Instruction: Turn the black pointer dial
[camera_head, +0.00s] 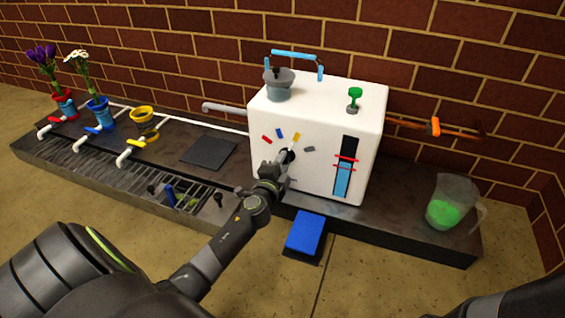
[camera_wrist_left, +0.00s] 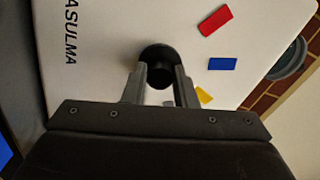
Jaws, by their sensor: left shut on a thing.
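The black dial (camera_head: 291,155) is on the front of the white machine (camera_head: 325,110). Red (camera_head: 267,139), blue (camera_head: 280,133), yellow (camera_head: 296,138) and grey (camera_head: 308,149) marks sit around it. My left gripper (camera_head: 284,160) is at the dial and covers part of it. In the left wrist view the dial shows as a round black knob (camera_wrist_left: 158,58), with the two fingers of my left gripper (camera_wrist_left: 160,88) on either side, shut on it. Which mark the pointer faces is hard to tell. My right gripper is out of view.
A blue pedal (camera_head: 305,232) is below the machine's front. A clear jug (camera_head: 450,205) with green content stands at the right. Flower pots and white taps line the left, beside a grate (camera_head: 165,180). An orange-handled pipe (camera_head: 436,126) leaves the machine's right side.

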